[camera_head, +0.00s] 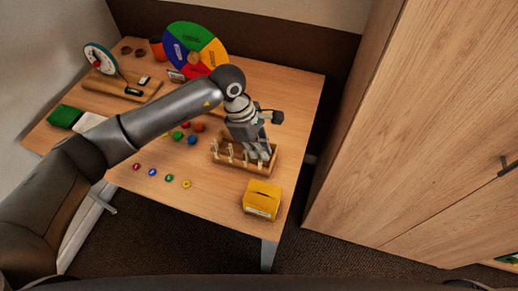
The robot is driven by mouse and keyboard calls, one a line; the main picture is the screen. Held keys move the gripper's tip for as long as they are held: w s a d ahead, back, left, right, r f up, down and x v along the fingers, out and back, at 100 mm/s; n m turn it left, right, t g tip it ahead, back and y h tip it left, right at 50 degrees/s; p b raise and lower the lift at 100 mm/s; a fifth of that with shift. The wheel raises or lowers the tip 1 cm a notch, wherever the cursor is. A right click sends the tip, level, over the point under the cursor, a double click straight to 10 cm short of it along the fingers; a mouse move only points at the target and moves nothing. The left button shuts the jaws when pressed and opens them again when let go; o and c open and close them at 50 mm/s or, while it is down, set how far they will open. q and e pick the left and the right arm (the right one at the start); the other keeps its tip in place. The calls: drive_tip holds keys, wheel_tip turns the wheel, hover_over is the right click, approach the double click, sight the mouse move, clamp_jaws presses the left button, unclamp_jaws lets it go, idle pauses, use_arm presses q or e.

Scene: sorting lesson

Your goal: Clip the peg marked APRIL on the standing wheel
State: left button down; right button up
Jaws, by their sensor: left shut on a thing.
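The standing wheel (205,40) is at the back of the table, upright, with green, yellow, red and blue sectors. A wooden rack (232,166) at the table's right front holds several light pegs (231,151) standing in a row. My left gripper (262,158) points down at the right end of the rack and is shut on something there. The held thing is hidden by the fingers, most likely a peg; I cannot read any marking on the pegs. My right gripper does not show.
A yellow box (263,198) stands in front of the rack. Several coloured balls (183,133) and small round tokens (153,172) lie to its left. A dial (100,58) on a wooden board (122,88), a green block (65,116) and an orange cup (157,48) are farther left. A tall wooden cabinet (420,120) stands right of the table.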

use_arm(q)
drive_tip(key=shift+r+p, duration=0.65)
drive_tip(key=shift+r, duration=1.05)
drive_tip(key=shift+a+f, duration=0.1)
